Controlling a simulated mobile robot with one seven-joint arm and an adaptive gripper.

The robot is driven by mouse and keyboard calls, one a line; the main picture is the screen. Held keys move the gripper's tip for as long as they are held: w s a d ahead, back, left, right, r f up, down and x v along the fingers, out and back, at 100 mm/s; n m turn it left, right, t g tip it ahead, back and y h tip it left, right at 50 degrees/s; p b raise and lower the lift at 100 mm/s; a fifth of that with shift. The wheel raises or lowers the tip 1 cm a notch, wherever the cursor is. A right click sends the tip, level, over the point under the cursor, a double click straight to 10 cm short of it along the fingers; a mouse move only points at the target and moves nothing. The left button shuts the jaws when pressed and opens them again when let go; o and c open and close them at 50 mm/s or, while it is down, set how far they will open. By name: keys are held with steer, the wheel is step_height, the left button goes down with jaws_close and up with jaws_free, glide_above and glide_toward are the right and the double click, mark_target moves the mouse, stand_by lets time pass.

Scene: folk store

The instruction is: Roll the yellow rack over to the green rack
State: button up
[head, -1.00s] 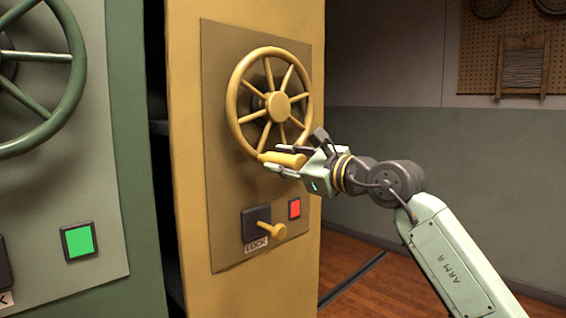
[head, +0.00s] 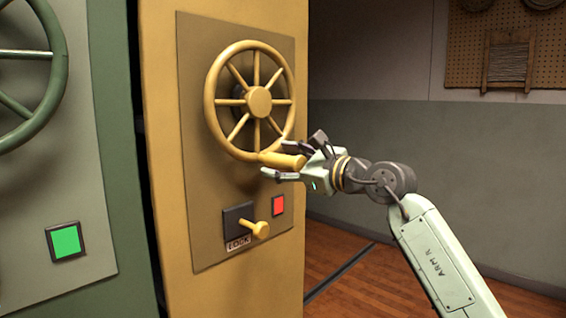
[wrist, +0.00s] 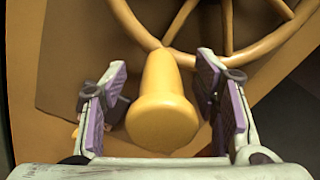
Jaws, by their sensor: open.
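The yellow rack (head: 165,110) stands in the middle of the head view, with a spoked yellow handwheel (head: 258,102) on its end panel. A knob handle (head: 282,159) sticks out from the wheel's lower rim. My gripper (head: 276,160) is open at this handle. In the wrist view the handle (wrist: 163,112) stands between the two padded fingers (wrist: 163,105), with gaps on both sides. Below the wheel are a yellow lock lever (head: 258,228) and a lit red square (head: 278,206). The green rack (head: 120,120) stands at left, its wheel (head: 45,85) partly cut off.
A narrow dark gap (head: 140,130) runs between the two racks. The green rack has a lit green square (head: 66,241). A dark floor rail (head: 340,272) runs along the wooden floor at right. A pegboard (head: 545,50) hangs on the back wall.

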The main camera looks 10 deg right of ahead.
stand_by(0.5)
steer(key=shift+b+v, duration=0.7)
steer(key=shift+v, duration=4.3)
steer(key=shift+s, duration=0.1)
